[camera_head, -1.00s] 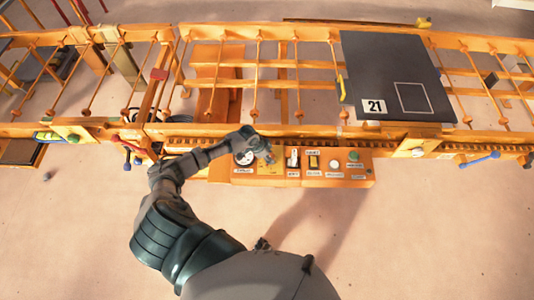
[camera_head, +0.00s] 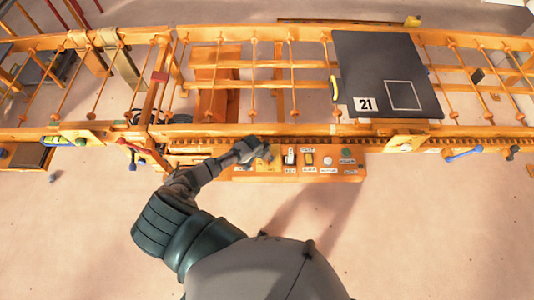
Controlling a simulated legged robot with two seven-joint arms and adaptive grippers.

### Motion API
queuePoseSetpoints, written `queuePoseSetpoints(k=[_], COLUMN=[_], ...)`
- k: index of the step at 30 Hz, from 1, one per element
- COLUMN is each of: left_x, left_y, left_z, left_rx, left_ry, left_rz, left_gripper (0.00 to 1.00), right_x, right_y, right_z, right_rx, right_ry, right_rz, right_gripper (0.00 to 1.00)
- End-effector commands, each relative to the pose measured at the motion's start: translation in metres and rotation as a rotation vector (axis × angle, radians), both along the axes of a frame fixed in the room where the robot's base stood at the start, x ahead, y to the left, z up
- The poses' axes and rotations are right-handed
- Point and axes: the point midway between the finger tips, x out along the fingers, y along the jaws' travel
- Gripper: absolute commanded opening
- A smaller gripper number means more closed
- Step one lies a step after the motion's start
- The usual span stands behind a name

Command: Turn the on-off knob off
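The orange control panel (camera_head: 346,174) is fixed to the near side of the frame, with switches, buttons and small labels along its top. At its left part is a yellow plate (camera_head: 264,164), which looks like the on-off knob's place; the knob itself is hidden or too small to make out. My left gripper (camera_head: 264,150) is over this plate, close to it; I cannot tell if it touches or whether its fingers are open or shut. The gripper and wrist cover the round dial to the left. My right gripper is not in view.
A white-and-black switch (camera_head: 289,157), a yellow switch (camera_head: 309,158), a white button (camera_head: 328,160) and a green button (camera_head: 346,153) sit right of the gripper. A dark plate marked 21 (camera_head: 375,70) lies on the orange frame (camera_head: 215,130) behind. The floor in front is clear.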

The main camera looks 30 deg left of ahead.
Motion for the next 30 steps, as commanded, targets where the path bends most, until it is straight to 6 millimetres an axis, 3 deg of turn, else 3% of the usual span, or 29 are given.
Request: queuePoseSetpoints(k=[14, 15, 17, 30], left_x=[0.0042, 0.0043, 0.0041, -0.0014], left_y=[0.0011, 0.0010, 0.0011, 0.0014], left_z=[0.0032, 0.0033, 0.0030, 0.0086], left_rx=[-0.001, -0.001, -0.001, -0.001], left_ry=[-0.011, -0.011, -0.010, -0.005], left_rz=[0.016, 0.016, 0.015, 0.013], left_gripper=[0.10, 0.52, 0.67, 0.69], right_x=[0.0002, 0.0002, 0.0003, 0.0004], right_y=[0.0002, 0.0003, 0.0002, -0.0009], right_z=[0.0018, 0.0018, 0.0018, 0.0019], right_rx=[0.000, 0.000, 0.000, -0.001], right_ry=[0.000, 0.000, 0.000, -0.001], right_rz=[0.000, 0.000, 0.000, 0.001], right_gripper=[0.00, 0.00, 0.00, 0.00])
